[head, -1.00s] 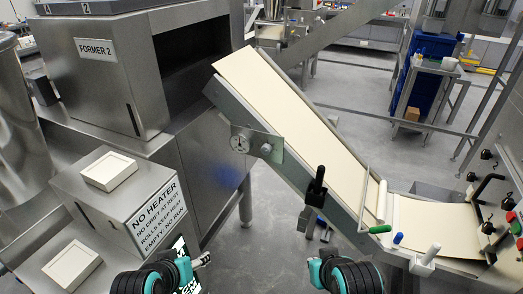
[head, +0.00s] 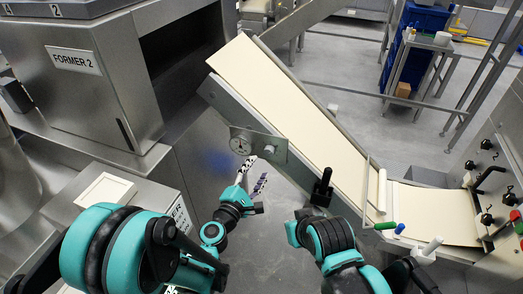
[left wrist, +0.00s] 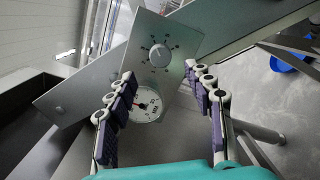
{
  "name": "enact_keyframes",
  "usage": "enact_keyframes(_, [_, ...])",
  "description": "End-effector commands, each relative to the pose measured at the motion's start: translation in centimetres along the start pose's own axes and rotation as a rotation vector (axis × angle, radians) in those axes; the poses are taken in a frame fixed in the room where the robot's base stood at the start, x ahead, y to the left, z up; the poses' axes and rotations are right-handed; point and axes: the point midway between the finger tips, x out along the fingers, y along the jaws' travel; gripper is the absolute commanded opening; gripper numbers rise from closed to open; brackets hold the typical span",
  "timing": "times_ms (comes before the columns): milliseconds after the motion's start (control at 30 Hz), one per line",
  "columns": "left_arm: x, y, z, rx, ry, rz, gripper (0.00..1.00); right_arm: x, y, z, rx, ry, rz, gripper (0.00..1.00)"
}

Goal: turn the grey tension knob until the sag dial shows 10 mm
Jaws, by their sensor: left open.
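The grey tension knob (head: 269,150) sits on a metal plate on the side of the sloped conveyor, just right of the round sag dial (head: 240,146). In the left wrist view the knob (left wrist: 159,56) has marks around it and a pale pointer line. The white dial (left wrist: 147,105) shows between my fingers, with a red part on its left; its reading is too small to tell. My left gripper (head: 258,176) is open and empty, just below the plate, apart from the knob. Its spread fingers (left wrist: 161,77) point toward the knob. My right arm shows, but its gripper does not.
A pasta sheet (head: 300,105) runs down the sloped conveyor. A black-handled lever (head: 322,187) stands at its near side, close to my right arm. The FORMER 2 machine (head: 90,105) stands at the left. Floor is free below the plate.

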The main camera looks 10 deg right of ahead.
Motion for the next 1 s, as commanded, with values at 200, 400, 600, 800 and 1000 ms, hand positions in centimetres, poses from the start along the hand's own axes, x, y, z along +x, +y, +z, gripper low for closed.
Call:
enact_keyframes(200, [2.9,-0.2,0.0,-0.004,-0.002,-0.001,0.52,0.3,0.0,0.2,0.0,0.0,0.0,0.0])
enact_keyframes(400, [6.0,-0.1,-0.1,-0.003,-0.001,0.0,0.52,0.7,0.0,0.5,0.0,0.0,0.0,0.0])
enact_keyframes(600, [7.5,-0.1,0.0,-0.002,-0.001,0.0,0.52,0.8,0.0,0.6,0.0,0.0,0.0,0.0])
enact_keyframes(800, [7.7,0.0,0.0,-0.002,-0.001,0.0,0.52,0.8,0.0,0.6,0.0,0.0,0.0,0.0])
enact_keyframes(1000, [7.6,0.0,0.0,-0.002,-0.001,0.0,0.15,0.8,0.0,0.6,0.0,0.0,0.0,0.0])
